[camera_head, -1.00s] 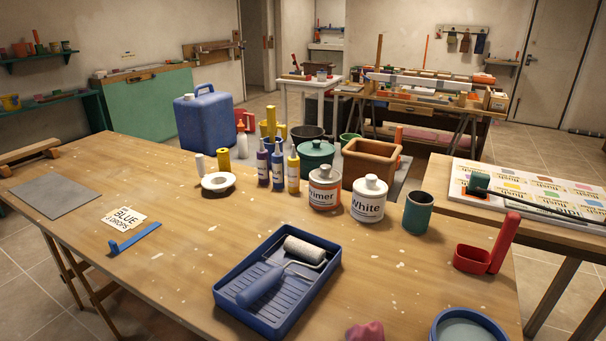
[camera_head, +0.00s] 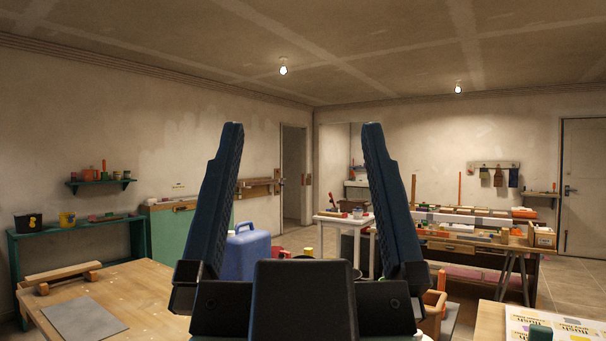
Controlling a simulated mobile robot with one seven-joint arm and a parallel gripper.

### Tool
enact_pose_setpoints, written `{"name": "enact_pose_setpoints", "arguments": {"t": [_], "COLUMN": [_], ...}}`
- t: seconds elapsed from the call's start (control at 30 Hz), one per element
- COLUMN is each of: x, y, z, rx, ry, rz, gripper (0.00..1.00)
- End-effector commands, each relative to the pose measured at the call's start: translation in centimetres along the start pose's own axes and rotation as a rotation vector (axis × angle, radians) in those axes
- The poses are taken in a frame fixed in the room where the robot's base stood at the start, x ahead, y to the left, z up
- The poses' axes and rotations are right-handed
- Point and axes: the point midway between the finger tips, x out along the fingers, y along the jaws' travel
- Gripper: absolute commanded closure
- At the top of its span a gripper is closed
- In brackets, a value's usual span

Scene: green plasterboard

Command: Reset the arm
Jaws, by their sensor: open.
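My gripper (camera_head: 303,140) stands upright in the middle of the head view, close to the camera. Its two dark fingers point up and are wide apart, with nothing between them.
On the worktable lie a grey sheet (camera_head: 84,319) and a wooden piece (camera_head: 60,274). A blue canister (camera_head: 247,256) shows behind the left finger. A side table with a colour chart (camera_head: 560,326) is at lower right. A workbench (camera_head: 480,243) stands further back.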

Motion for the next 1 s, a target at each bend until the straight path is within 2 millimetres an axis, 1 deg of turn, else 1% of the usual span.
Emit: {"name": "enact_pose_setpoints", "arguments": {"t": [0.27,0.37,0.47,0.7,0.8,0.9,1.0], "x": [0.0,0.5,1.6,5.9,7.4,7.9,7.9], "y": [0.0,0.0,0.0,0.0,-0.1,-0.1,-0.1], "z": [-0.1,-0.5,-1.5,-5.6,-7.0,-7.5,-7.5], "rx": [-0.009,-0.008,-0.007,-0.006,-0.006,-0.005,-0.005], "ry": [0.002,0.001,0.001,0.001,0.001,0.001,0.001], "rz": [0.002,0.002,0.001,0.000,0.000,0.000,0.000], "gripper": [0.03,0.03,0.03,0.03,0.03,0.03,0.03]}}
